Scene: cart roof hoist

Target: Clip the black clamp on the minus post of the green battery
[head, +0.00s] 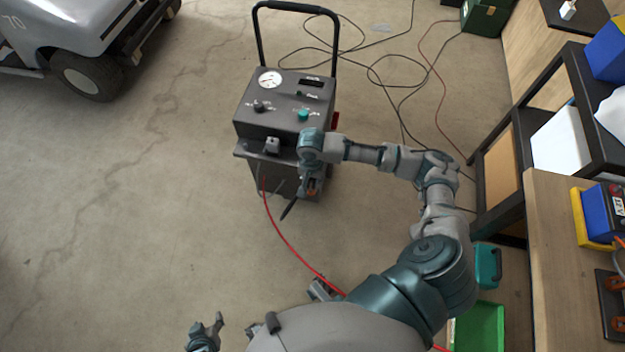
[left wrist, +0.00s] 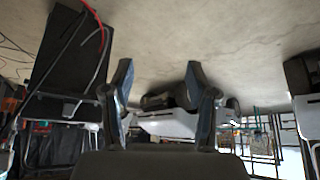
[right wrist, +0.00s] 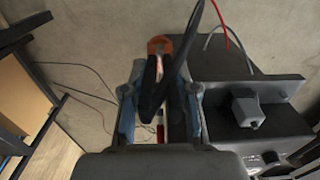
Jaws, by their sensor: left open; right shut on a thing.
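My right gripper (head: 312,188) is beside the front right of the dark charger cart (head: 287,97). In the right wrist view the gripper (right wrist: 160,108) is shut on the black clamp (right wrist: 153,92), whose copper-coloured jaws (right wrist: 160,45) point away from my palm. My left gripper (head: 207,328) is low at the bottom of the head view, open and empty; its spread fingers also show in the left wrist view (left wrist: 158,82). A dark green box (head: 484,16) is cut off at the top right; I cannot tell whether it is the green battery. No minus post can be made out.
A red cable (head: 285,240) runs from the cart towards my body. Black and red cables (head: 385,75) lie looped on the floor behind. A bench (head: 560,270) at the right carries a blue battery (head: 600,212). A vehicle (head: 75,45) stands at upper left. The left floor is clear.

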